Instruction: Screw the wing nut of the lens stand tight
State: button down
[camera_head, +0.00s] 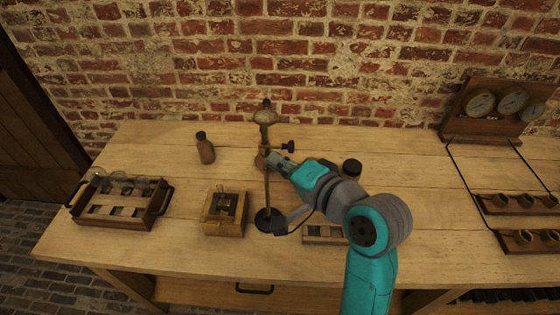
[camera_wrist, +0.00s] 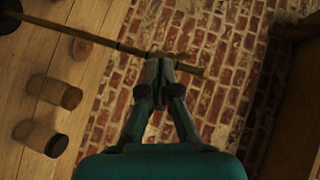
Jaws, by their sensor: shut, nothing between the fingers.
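The lens stand (camera_head: 267,190) stands upright near the middle of the bench, a thin brass rod on a round dark base, with a rounded brown piece (camera_head: 265,116) near its top. A small dark knob (camera_head: 288,147), perhaps the wing nut, sticks out to the right of the rod. My gripper (camera_head: 271,158) is at the rod, just below and left of that knob. In the wrist view my gripper (camera_wrist: 159,66) is shut and empty, its tips overlapping the rod (camera_wrist: 90,39). Whether they touch it, I cannot tell. I cannot make out the wing nut there.
A brown bottle (camera_head: 205,149) and a small wooden box (camera_head: 224,215) stand left of the stand. A wooden tray of jars (camera_head: 106,222) is farther left. A dark-lidded jar (camera_head: 351,170) is behind my arm. A gauge panel (camera_head: 497,110) stands at the right.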

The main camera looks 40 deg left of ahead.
jog(key=shift+f+m+y, duration=0.2)
jog(key=shift+m+y, duration=0.1)
jog(key=shift+y, duration=0.2)
jog(key=m+y, duration=0.1)
jog(key=m, duration=0.1)
jog(key=f+m+t+y, duration=0.1)
jog(key=m+y, duration=0.1)
jog(key=a+f+m+y, duration=0.1)
jog(key=m+y, duration=0.1)
jog(key=shift+s+t, duration=0.35)
jog(key=shift+t, duration=0.05)
jog(key=m+t, duration=0.2)
jog(key=m+t+y, duration=0.1)
jog(key=shift+s+a+f+m, duration=0.25)
jog(key=shift+a+m, duration=0.15)
jog(key=shift+s+a, duration=0.1)
jog(key=shift+a, duration=0.1)
jog(key=shift+s+a, duration=0.3)
jog(key=shift+a, duration=0.2)
jog(key=shift+s+a, duration=0.25)
jog(key=shift+a, duration=0.1)
